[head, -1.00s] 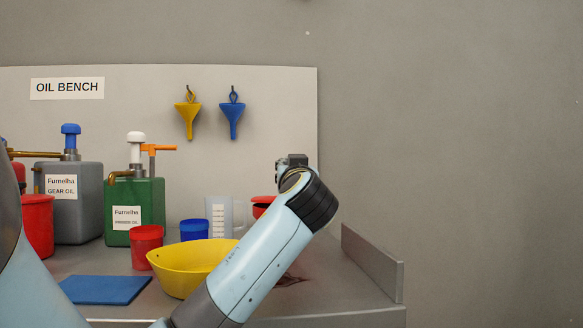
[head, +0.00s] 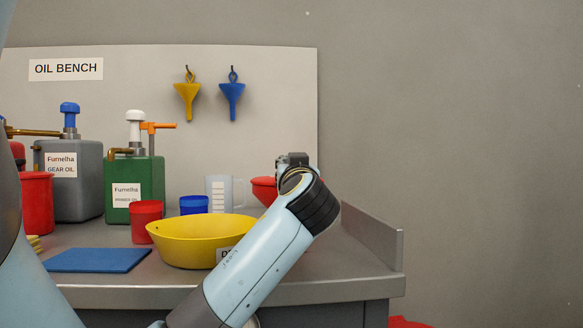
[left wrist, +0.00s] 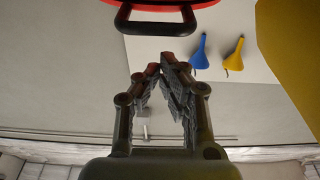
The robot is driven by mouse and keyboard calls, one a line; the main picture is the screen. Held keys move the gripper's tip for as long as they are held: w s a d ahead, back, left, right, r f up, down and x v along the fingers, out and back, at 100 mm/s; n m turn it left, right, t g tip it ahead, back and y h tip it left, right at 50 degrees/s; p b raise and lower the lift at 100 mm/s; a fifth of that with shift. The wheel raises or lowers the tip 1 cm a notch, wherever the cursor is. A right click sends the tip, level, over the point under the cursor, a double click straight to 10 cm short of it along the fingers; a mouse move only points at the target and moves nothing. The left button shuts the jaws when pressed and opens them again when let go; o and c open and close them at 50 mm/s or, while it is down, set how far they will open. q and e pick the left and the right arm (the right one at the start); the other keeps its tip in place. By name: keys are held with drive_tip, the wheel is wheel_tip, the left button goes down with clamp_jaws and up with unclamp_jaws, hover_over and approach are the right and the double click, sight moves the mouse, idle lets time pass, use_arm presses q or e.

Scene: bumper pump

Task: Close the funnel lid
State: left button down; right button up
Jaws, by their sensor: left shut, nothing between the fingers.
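A red funnel (head: 264,190) shows partly behind my left forearm in the head view, at the right part of the bench. Its lid cannot be made out there. In the left wrist view, a red rounded thing with a black handle (left wrist: 157,25) fills the top edge; it may be the funnel lid, but most of it is cut off. My left gripper (left wrist: 161,66) is shut and empty, its fingertips below the handle in that picture and apart from it. In the head view its fingers are hidden. My right gripper is not in view.
A yellow basin (head: 195,242) stands left of my forearm, with a blue mat (head: 98,260), red cup (head: 147,222) and blue cup (head: 193,205) nearby. Green can (head: 135,188) and grey can (head: 72,180) stand behind. A raised edge (head: 372,238) borders the bench's right side.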

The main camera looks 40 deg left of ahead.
use_arm(q)
drive_tip(key=v, duration=0.7)
drive_tip(key=shift+d, duration=0.25)
drive_tip(key=shift+s+f, duration=0.1)
drive_tip(key=shift+s, duration=0.05)
